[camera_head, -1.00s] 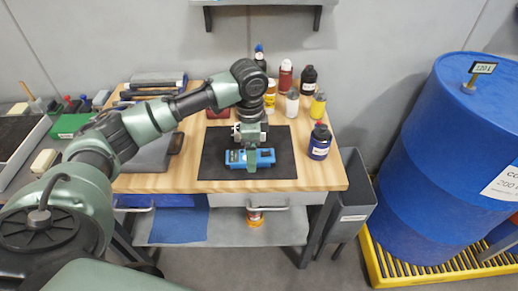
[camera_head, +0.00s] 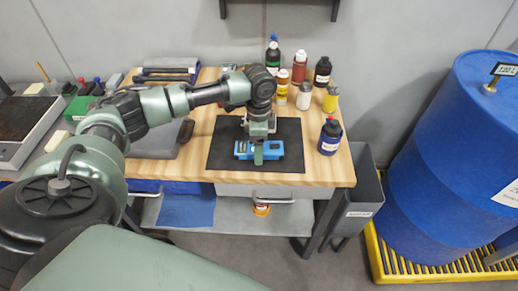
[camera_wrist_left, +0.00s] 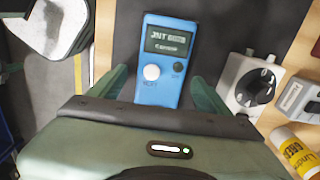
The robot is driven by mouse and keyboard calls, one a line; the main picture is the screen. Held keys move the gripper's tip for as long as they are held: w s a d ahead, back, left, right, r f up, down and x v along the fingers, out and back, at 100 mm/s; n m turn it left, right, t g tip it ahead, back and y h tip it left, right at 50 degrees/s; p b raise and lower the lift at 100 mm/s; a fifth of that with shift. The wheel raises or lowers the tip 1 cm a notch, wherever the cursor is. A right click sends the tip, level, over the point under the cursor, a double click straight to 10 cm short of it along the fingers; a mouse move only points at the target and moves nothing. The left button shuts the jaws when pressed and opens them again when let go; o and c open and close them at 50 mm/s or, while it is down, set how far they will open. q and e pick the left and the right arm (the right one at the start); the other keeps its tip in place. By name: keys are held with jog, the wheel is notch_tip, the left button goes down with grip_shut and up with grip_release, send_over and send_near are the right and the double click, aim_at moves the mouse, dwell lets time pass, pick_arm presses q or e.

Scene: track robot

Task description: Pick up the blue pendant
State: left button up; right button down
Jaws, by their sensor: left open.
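The blue pendant (camera_head: 242,148) lies flat on a black mat (camera_head: 222,160) on the wooden workbench. The green fingers of my left gripper (camera_wrist_left: 158,90) are apart, one on each side of the pendant's near end. I cannot tell whether they touch it. My right gripper is not in view.
A grey box with a black knob (camera_wrist_left: 252,88) sits beside the pendant. Several bottles, including a dark blue one (camera_head: 330,137), stand to the right and behind. A grey bin (camera_head: 357,205) and blue drum (camera_head: 445,155) stand right of the bench. The mat's right part is clear.

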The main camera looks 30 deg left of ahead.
pick_arm(q)
jog(key=c, duration=1.5)
grip_shut()
jog(key=shift+r, duration=0.15)
